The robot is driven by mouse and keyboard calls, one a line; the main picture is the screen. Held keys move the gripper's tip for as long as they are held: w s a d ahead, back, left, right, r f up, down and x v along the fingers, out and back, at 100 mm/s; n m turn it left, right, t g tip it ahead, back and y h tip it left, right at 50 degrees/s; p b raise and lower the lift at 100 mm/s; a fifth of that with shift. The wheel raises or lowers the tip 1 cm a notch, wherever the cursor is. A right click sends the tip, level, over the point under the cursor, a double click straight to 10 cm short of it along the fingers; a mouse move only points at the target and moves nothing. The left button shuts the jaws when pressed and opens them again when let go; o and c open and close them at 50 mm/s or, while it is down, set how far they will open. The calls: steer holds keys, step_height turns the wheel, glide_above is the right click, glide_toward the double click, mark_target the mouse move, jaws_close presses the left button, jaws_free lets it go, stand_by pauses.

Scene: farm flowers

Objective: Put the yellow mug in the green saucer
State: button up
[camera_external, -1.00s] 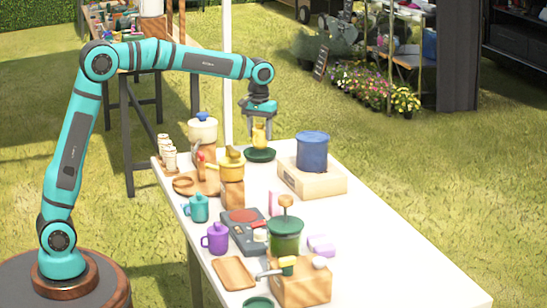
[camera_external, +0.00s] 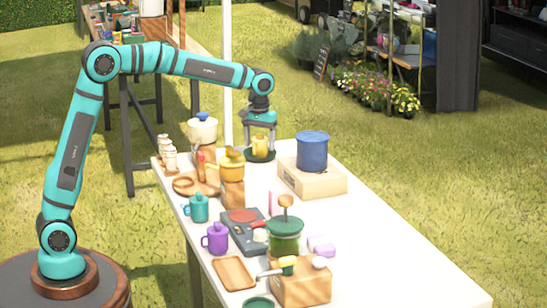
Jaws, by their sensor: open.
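The yellow mug (camera_external: 260,145) is upright at the far end of the white table, over the green saucer (camera_external: 262,158). It appears to stand in the saucer, though contact at its base is too small to see clearly. My gripper (camera_external: 260,146) points down with its jaws open, one finger on each side of the mug. The saucer's dark green rim shows below the mug and fingers.
A blue pot (camera_external: 312,151) on a wooden block (camera_external: 313,180) stands to the right. A second green saucer (camera_external: 258,302) lies at the near edge. The table's right side (camera_external: 385,235) is clear.

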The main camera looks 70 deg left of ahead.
step_height(320, 180, up, 12)
steer(key=shift+f, duration=0.1)
steer(key=shift+r, duration=0.25)
stand_by(0.4)
